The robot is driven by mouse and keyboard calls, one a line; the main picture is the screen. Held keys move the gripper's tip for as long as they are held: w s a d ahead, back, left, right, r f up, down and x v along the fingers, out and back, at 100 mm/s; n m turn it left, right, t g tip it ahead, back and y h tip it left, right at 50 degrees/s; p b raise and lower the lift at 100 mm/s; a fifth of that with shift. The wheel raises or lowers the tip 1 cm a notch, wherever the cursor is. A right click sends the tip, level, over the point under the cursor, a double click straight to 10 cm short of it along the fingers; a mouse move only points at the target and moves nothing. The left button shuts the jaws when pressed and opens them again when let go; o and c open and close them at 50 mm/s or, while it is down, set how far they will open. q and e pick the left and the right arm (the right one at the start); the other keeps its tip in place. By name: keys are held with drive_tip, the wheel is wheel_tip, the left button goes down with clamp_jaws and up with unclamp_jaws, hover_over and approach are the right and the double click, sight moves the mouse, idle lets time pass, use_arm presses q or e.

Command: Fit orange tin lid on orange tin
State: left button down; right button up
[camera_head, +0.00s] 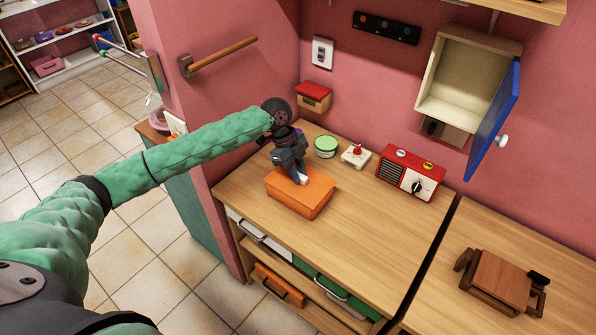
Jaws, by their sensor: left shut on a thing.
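The orange tin (311,207) is a rectangular box on the left part of the wooden counter, near its front edge. The orange tin lid (316,187) shows as its flat, lighter top; the two look in line, but I cannot tell whether the lid is fully seated. My left gripper (299,177) points down onto the lid from above, at the back middle of it. It is shut on the lid, and its fingers hide the part they hold. My right gripper is out of view.
Behind the tin stand a green round tin (326,146), a white block with a red knob (355,155) and a red radio (410,174). A wall cabinet's blue door (494,120) hangs open. The counter (350,240) is clear right of the tin. A brown wooden stand (498,280) is at right.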

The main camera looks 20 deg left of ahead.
use_arm(q)
drive_tip(key=shift+f, duration=0.25)
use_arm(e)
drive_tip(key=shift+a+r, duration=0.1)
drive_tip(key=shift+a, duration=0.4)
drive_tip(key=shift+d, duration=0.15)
use_arm(q)
drive_tip(key=shift+s, duration=0.1)
drive_tip(key=c, duration=1.2)
unclamp_jaws()
drive_tip(key=shift+f, duration=0.1)
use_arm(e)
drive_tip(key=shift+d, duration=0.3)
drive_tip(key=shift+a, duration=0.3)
